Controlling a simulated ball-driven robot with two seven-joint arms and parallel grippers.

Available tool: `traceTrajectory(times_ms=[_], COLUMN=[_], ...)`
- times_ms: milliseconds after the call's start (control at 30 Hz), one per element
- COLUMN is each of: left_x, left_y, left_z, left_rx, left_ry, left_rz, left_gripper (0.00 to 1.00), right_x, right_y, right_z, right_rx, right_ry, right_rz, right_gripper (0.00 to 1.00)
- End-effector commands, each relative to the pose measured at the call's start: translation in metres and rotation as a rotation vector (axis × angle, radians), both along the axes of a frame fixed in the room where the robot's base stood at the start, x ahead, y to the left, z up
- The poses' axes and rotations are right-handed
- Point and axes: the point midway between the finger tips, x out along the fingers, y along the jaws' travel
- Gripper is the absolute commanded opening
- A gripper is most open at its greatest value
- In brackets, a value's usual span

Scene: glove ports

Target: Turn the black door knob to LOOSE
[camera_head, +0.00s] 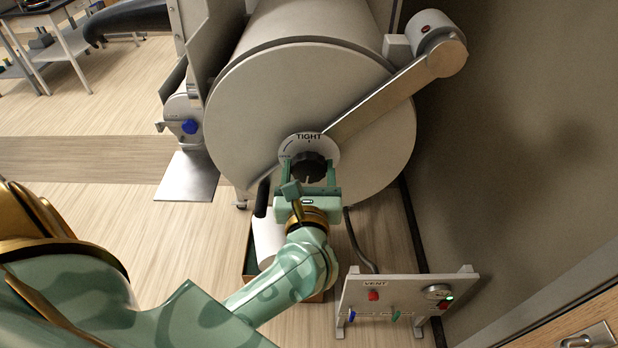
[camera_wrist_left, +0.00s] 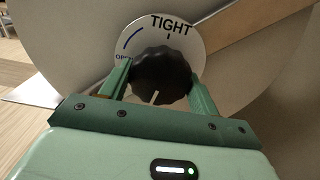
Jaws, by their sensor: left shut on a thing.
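The black door knob (camera_head: 309,168) sits at the centre of a round grey door (camera_head: 250,125), on a white dial plate (camera_head: 328,149) marked TIGHT at the top. In the left wrist view the knob (camera_wrist_left: 160,76) is fluted, with a white pointer line on its lower part, pointing down and slightly left. A blue arc and a partly hidden word show at the dial's left. My left gripper (camera_head: 308,178) is shut on the knob, one finger on each side; it also shows in the left wrist view (camera_wrist_left: 160,85). My right gripper is not in view.
A grey bar (camera_head: 390,100) crosses the door to a hinge at upper right. A panel marked VENT (camera_head: 400,293) with a red button and coloured levers stands at lower right. A metal shelf (camera_head: 188,177) is at left. The wall is close on the right.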

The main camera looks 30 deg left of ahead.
Motion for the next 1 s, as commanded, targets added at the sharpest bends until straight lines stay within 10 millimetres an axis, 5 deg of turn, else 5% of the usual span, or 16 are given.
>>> traceTrajectory(times_ms=[867, 900, 967, 1000], left_x=[0.0, 0.0, 0.0, 0.0], left_y=[0.0, 0.0, 0.0, 0.0], left_z=[0.002, 0.002, 0.002, 0.002], left_rx=[-0.138, -0.138, -0.138, -0.137], left_ry=[-0.089, -0.089, -0.088, -0.088], left_rz=[0.0, 0.001, 0.001, 0.001], left_gripper=[0.38, 0.67, 0.83, 0.83], right_x=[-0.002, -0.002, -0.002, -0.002], right_y=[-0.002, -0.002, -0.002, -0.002], right_z=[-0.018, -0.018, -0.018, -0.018], right_rx=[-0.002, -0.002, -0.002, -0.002], right_ry=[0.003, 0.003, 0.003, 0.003], right_rz=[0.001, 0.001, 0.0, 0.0], right_gripper=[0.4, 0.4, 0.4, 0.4])
